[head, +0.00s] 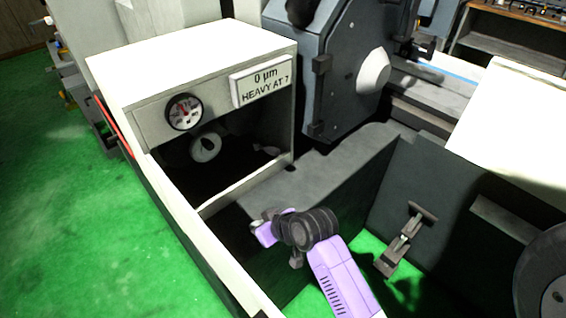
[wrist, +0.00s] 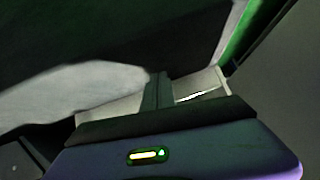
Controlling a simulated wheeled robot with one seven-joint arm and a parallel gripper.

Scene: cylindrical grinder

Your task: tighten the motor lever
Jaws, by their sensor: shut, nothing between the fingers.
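My gripper (head: 262,226) is at the end of my purple arm, beside the front wall of the machine and below the open dark compartment. Its fingers are small and partly hidden by my wrist in the head view. In the wrist view my gripper (wrist: 160,88) is shut and empty, with a dark surface beyond it. A dark T-shaped handle (head: 407,238) sits on the inner wall to the right of my arm, apart from my gripper. I cannot tell whether it is the motor lever; no other lever is clear.
A white-topped housing (head: 190,58) carries a dial gauge (head: 184,112) and a sign (head: 262,84) reading "0 µm HEAVY AT 7". A pale ring (head: 205,147) shows in its dark compartment. A grey wheel guard (head: 345,75) stands behind. Green floor (head: 45,220) is clear at left.

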